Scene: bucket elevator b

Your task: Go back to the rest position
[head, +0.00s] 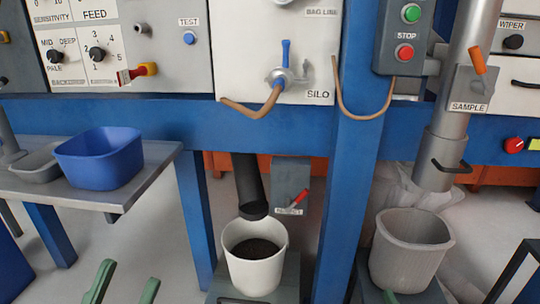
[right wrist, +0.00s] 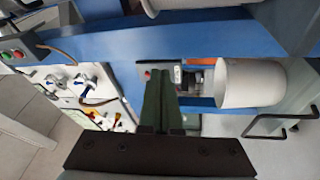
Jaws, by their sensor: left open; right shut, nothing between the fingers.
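My left gripper (head: 128,276) shows at the bottom left of the head view, its two green fingers apart with nothing between them. The tip of my right gripper (head: 390,297) just enters the bottom edge of the head view, in front of the grey bucket (head: 410,250). In the right wrist view my right gripper (right wrist: 160,80) has its green fingers together and holds nothing. A pale bucket (right wrist: 250,83) lies to the right of the fingers there, apart from them. A white bucket (head: 255,272) with dark material inside stands under the black spout (head: 248,190).
A blue tub (head: 100,160) and a grey bowl (head: 37,161) sit on the side shelf (head: 150,180). A blue post (head: 345,200) separates the two buckets. A metal pipe (head: 442,150) hangs above the grey bucket. A black rail (head: 515,270) stands at the lower right.

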